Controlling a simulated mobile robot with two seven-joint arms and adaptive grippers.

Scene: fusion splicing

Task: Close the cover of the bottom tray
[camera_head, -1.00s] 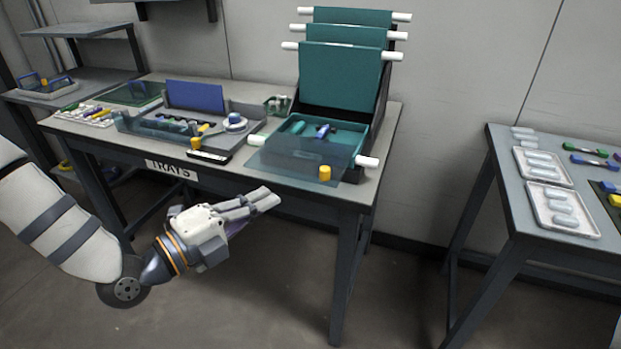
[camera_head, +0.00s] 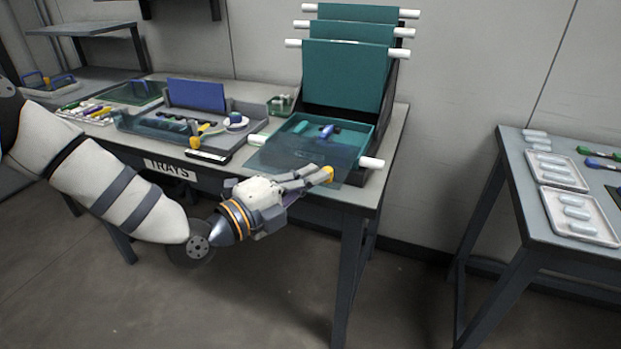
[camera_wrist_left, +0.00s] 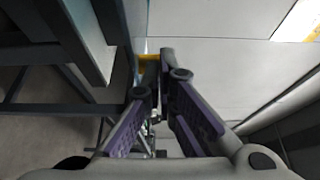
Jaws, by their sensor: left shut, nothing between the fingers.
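The bottom tray (camera_head: 362,133) is a teal box with a few small items in it, at the foot of the rack. Its see-through teal cover (camera_head: 283,158) is open and lies out in front of the tray over the table's front edge.
Three teal panels (camera_head: 345,75) with white rod ends stand upright above the tray. A grey work tray with a blue lid (camera_head: 195,95) is left of it on the table. A second table (camera_head: 530,215) stands at the right, with open floor between.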

